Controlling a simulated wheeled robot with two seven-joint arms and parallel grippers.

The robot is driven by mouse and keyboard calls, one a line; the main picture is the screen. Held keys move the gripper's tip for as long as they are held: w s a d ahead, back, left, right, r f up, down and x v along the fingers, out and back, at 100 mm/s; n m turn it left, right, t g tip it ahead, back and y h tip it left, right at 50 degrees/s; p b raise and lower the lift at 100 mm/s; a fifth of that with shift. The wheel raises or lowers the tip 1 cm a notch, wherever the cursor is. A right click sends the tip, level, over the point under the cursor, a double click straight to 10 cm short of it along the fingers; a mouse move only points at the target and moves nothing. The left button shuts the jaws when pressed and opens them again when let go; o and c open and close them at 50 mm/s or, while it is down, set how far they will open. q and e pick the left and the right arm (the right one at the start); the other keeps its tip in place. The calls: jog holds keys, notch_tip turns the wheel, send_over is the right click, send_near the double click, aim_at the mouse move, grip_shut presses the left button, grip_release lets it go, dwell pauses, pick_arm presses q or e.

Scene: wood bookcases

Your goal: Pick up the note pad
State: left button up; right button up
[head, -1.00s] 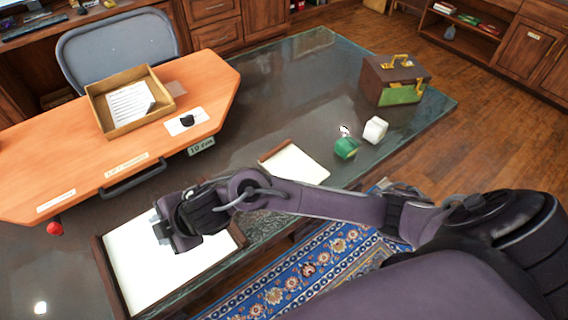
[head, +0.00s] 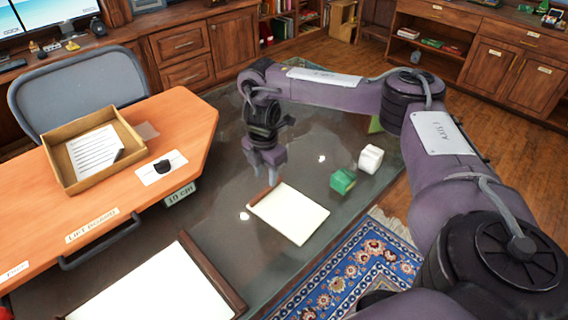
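A small white pad with a brown bound edge (head: 292,214), which looks like the note pad, lies flat on the dark glass desk top. A larger white pad with brown side strips (head: 160,290) lies nearer, at the lower left. My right gripper (head: 265,177) points down just beyond the small pad's brown edge, above the glass. Its fingers look apart, with nothing between them. I cannot tell the exact height of the fingertips. My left gripper is not in view.
A green cube (head: 343,181) and a white cube (head: 370,158) sit right of the small pad. A mostly hidden green-sided box is behind my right arm. An orange raised board (head: 110,190) holds a paper tray (head: 62,170) on the left. The desk's edge lies above a patterned rug (head: 350,265).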

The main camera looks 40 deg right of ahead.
aim_at(266, 189)
jog(key=f, duration=0.6)
jog(key=shift+w+p, duration=0.3)
grip_shut()
